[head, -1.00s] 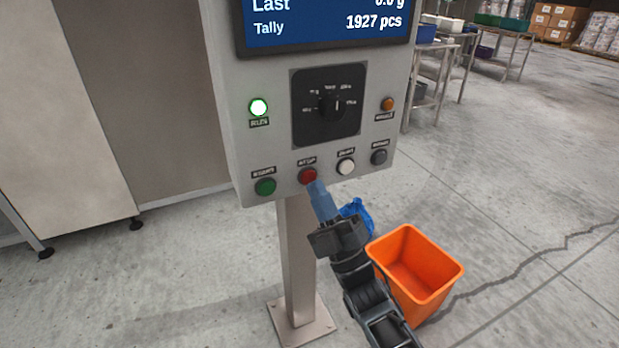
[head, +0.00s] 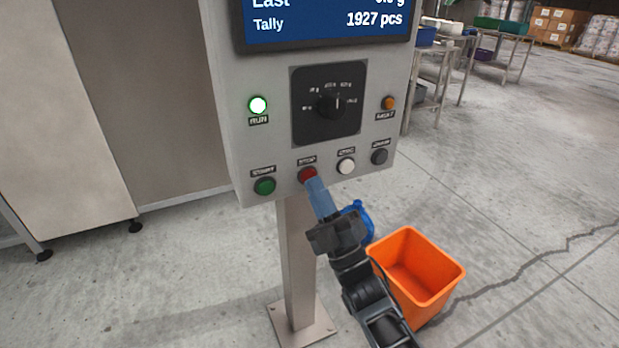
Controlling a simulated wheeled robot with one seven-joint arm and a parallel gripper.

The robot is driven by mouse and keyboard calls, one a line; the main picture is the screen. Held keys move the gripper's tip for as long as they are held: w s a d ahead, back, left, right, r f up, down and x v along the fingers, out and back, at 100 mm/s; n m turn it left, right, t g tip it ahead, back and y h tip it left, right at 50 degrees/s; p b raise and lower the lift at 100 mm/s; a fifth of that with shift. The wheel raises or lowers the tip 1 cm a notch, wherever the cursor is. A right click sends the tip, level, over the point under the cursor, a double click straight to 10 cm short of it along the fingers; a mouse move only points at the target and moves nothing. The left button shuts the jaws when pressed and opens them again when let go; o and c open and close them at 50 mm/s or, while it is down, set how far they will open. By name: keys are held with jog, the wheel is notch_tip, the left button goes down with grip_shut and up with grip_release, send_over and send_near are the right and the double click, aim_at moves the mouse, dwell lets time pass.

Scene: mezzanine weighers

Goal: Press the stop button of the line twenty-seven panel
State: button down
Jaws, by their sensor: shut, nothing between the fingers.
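The grey control panel (head: 240,150) stands on a metal post, with a blue screen (head: 325,25) at its top reading a tally of 1927 pcs. The red stop button (head: 307,174) is in the lower row, between the green start button (head: 264,186) and a white button (head: 346,166). My gripper (head: 315,188) is shut and empty. Its blue fingertips are right at the lower edge of the red button in the picture; I cannot tell whether they touch it. The green run lamp (head: 258,105) is lit. No line number shows in view.
A black rotary selector (head: 331,104) sits above the buttons, with an amber lamp (head: 389,103) and a dark grey button (head: 379,156) at right. An orange bin (head: 418,275) stands on the floor beside the post (head: 297,260). Metal tables (head: 445,60) stand at back right.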

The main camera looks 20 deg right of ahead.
jog(key=shift+w+b, duration=0.4)
jog(key=shift+b, duration=0.05)
dwell(0.4)
dwell(0.3)
jog(key=shift+s, duration=0.85)
jog(key=s+p, duration=0.1)
jog(key=s, duration=0.4)
dwell(0.8)
